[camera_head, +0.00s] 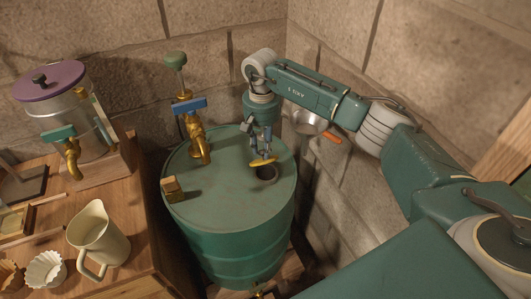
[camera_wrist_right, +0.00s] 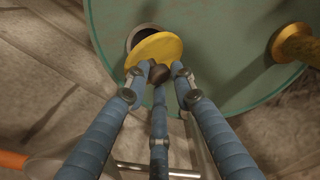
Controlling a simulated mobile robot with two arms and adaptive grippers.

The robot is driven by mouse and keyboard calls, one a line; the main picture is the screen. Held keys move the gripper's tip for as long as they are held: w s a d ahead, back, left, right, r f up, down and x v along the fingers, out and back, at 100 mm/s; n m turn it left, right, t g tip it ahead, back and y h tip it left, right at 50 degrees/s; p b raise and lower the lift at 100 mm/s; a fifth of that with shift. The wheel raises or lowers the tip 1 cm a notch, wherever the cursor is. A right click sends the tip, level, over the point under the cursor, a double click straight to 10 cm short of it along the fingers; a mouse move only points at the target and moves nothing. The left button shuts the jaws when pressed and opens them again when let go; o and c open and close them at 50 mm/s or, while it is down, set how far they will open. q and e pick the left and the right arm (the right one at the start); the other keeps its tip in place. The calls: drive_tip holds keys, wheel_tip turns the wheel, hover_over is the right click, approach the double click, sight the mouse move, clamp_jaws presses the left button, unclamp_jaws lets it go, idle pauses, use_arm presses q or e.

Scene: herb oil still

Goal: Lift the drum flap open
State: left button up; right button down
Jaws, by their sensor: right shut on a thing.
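The green drum (camera_head: 215,225) stands in the corner between the table and the wall. Its yellow flap (camera_head: 262,162) sits at the dark round hole (camera_head: 267,176) in the drum top, and part of the hole is uncovered. In the wrist view the flap (camera_wrist_right: 160,46) is a yellow disc that partly covers the hole (camera_wrist_right: 143,31). My right gripper (camera_head: 263,150) points down at the flap. Its blue fingers (camera_wrist_right: 159,79) are shut on the flap's small dark knob (camera_wrist_right: 159,74). My left gripper is not in view.
A brass tap with a blue handle (camera_head: 190,105) rises from the drum top. A small brass block (camera_head: 172,186) sits at the drum's left rim. The wooden table at left holds a cream jug (camera_head: 98,235) and a purple-lidded pot (camera_head: 50,82). A pan (camera_head: 305,122) hangs behind my arm.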

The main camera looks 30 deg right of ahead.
drive_tip(key=c, duration=1.7)
unclamp_jaws()
drive_tip(key=shift+w+f, duration=0.25)
drive_tip(key=shift+f, duration=0.2)
drive_tip(key=o, duration=0.3)
drive_tip(key=shift+w+a+f, duration=0.1)
drive_tip(key=shift+w+f, duration=0.1)
drive_tip(key=shift+f, duration=0.05)
drive_tip(key=shift+w+f, duration=0.15)
drive_tip(key=shift+w, duration=0.15)
drive_tip(key=shift+s+r, duration=0.15)
drive_tip(key=shift+r, duration=0.05)
